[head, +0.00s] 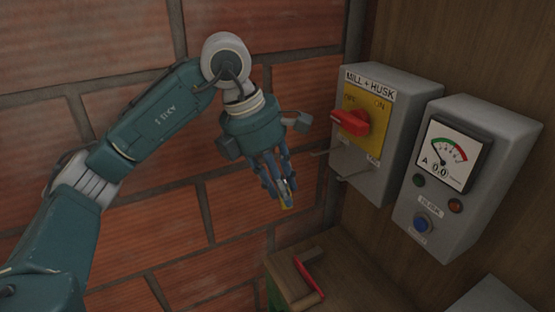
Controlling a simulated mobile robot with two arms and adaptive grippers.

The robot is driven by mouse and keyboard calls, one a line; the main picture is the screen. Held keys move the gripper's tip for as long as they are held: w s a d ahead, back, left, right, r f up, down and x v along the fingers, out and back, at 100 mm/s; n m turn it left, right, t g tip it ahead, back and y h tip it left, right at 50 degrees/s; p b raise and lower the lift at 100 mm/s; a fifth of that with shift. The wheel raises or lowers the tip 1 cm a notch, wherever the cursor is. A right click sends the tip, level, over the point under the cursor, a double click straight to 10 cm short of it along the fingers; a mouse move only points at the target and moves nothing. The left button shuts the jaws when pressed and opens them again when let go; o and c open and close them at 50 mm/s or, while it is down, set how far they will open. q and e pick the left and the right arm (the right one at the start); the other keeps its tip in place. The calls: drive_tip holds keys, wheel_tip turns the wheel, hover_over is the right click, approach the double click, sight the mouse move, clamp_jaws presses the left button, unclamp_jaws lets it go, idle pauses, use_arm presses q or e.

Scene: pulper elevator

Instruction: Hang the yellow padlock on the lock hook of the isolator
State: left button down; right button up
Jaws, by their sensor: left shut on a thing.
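The isolator (373,166) is a grey box labelled "MILL + HUSK" with a yellow plate and a red rotary switch (350,122). Thin grey rods stick out below the switch on its left side; the lock hook (322,152) seems to be one of them. My left gripper (284,196) is left of and below the isolator, pointing down, with its fingers shut. A small bit of the yellow padlock (287,205) shows at the fingertips; the rest is hidden by the fingers. The padlock is apart from the hook. My right gripper is not in view.
A grey meter box (454,205) with a dial, lamps and a blue button (423,223) stands right of the isolator. Below, a red-handled thing (308,277) lies on a wooden-topped green box (277,295). A brick wall is behind my left arm.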

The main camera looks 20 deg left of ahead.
use_arm(q)
drive_tip(key=r+n, duration=0.1)
drive_tip(key=w+r+n, duration=0.1)
drive_tip(key=n, duration=0.1)
drive_tip(key=a+r+n+t+y, duration=0.1)
drive_tip(key=n, duration=0.1)
drive_tip(key=shift+w+a+p, duration=0.1)
drive_tip(key=shift+w+p, duration=0.15)
drive_tip(key=shift+p, duration=0.05)
drive_tip(key=shift+w+a+r+n+y, duration=0.2)
drive_tip(key=shift+r+n+y, duration=0.1)
drive_tip(key=shift+n, duration=0.3)
drive_tip(key=w+d+f+p, duration=0.1)
drive_tip(key=w+d+p, duration=0.1)
drive_tip(key=w+d, duration=0.3)
drive_tip(key=shift+w+d+f, duration=0.3)
drive_tip(key=shift+w+f, duration=0.1)
drive_tip(key=shift+w, duration=0.7)
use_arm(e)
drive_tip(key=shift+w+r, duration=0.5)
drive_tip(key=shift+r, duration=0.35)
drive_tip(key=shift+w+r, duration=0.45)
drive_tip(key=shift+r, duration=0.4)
use_arm(q)
drive_tip(key=c, duration=1.4)
unclamp_jaws()
drive_tip(key=shift+o, duration=0.2)
